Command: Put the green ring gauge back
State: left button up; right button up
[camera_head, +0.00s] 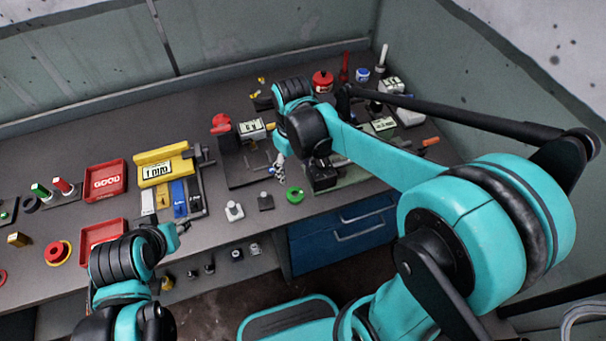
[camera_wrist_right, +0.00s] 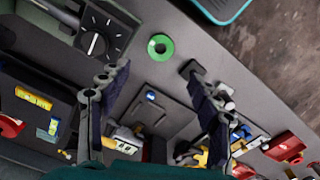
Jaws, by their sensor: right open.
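The green ring gauge (camera_head: 296,200) lies flat on the grey bench near its front edge, in front of the dark machine base. It also shows in the right wrist view (camera_wrist_right: 168,53), in front of the gap between my fingertips. My right gripper (camera_head: 281,172) is behind the ring and to its left in the head view. In the wrist view its fingers (camera_wrist_right: 158,70) are spread apart with nothing between them. My left gripper (camera_head: 181,230) is by the front edge at lower left, small and partly hidden by its arm; its jaw state is unclear.
A small dark block (camera_head: 266,202) and a white-grey piece (camera_head: 234,212) are left of the ring. A black box with a dial (camera_wrist_right: 97,38) is close beside it. Red trays (camera_head: 105,181) and a yellow holder (camera_head: 165,163) are further left. Blue drawers (camera_head: 340,235) are below.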

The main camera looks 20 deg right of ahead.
jog(key=s+d+r+m+t, duration=0.2)
jog(key=s+t, duration=0.1)
jog(key=s, duration=0.2)
jog(key=s+d+r+m+t, duration=0.2)
jog(key=s+t, duration=0.2)
jog(key=s, duration=0.1)
jog(key=shift+d+r+m, duration=0.15)
jog(key=shift+d+m, duration=0.15)
jog(key=shift+m, duration=0.1)
jog(key=shift+f+b, duration=0.85)
jog(key=shift+b, duration=0.05)
